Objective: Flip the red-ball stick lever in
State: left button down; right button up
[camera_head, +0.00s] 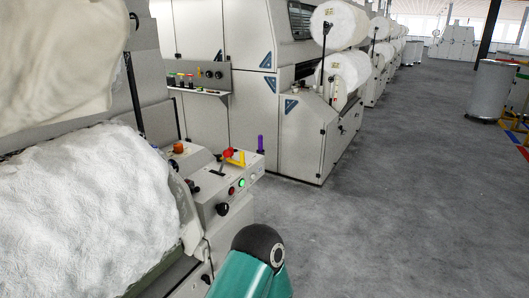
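The red-ball stick lever (227,153) stands on the grey control panel (222,206) of the near machine, left of centre. Its ball is red, and its stick seems to slant down to the left from the ball. A yellow handle (237,158) sits close beside the ball and partly overlaps it in this view. A purple lever (260,143) stands upright at the panel's far right edge. An orange knob (178,148) is at the panel's back left. A teal link of one of my arms rises at the bottom centre, in front of the panel. Neither gripper shows.
A large white fibre roll (85,215) fills the lower left beside the panel. The panel front carries a black knob (223,209) and green and red buttons. More machines with white rolls line the back. Grey floor (400,200) is open to the right; a metal can (492,92) stands far right.

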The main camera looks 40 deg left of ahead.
aim_at(226, 153)
jog(key=u, duration=0.3)
jog(key=i, duration=1.35)
jog(key=u, duration=0.9)
jog(key=i, duration=0.3)
jog(key=z, duration=0.05)
jog(key=k, duration=0.9)
jog(key=u, duration=0.15)
jog(key=i, duration=0.9)
jog(key=z, duration=0.05)
